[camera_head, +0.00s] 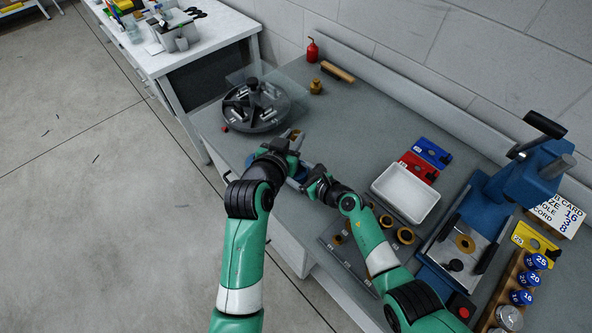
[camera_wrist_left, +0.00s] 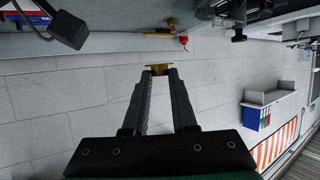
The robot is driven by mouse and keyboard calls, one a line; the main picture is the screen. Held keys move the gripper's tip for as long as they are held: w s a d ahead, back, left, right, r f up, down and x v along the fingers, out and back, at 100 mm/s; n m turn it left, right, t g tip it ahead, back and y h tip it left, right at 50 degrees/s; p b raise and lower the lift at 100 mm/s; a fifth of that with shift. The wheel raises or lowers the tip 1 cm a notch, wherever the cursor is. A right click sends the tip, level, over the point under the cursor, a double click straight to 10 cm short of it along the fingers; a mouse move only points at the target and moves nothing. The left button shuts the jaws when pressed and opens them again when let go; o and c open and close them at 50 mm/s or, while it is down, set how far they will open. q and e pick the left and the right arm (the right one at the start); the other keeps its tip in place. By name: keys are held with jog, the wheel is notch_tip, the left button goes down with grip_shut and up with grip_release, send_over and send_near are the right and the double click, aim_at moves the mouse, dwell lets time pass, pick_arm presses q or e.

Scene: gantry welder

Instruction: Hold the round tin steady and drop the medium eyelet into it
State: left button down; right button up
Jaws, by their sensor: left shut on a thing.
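My left gripper (camera_head: 292,139) is near the front edge of the bench, beside the round grey carousel. In the left wrist view my left gripper (camera_wrist_left: 159,72) is shut on a brass eyelet (camera_wrist_left: 158,67) at its fingertips; its size against the others is hard to judge. My right gripper (camera_head: 314,178) is just right of and below the left one; its fingers are too small and dark to read. Something blue (camera_head: 299,172) shows between the two grippers, mostly hidden. I cannot clearly make out the round tin.
The compartmented carousel (camera_head: 277,119) stands at back left. A grey mat (camera_head: 335,252) with several brass rings lies near the right arm. A white tray (camera_head: 405,192), red and blue plates, and a blue press (camera_head: 520,180) stand right.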

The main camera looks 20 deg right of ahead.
pick_arm(q)
notch_tip(320, 180, down, 9)
jog(key=shift+f, duration=0.2)
dwell(0.9)
jog(key=c, duration=0.6)
grip_release()
jog(key=shift+c, duration=0.2)
jog(key=shift+s+a, duration=0.1)
jog(key=shift+s, duration=0.05)
jog(key=v, duration=0.7)
jog(key=shift+r, duration=0.15)
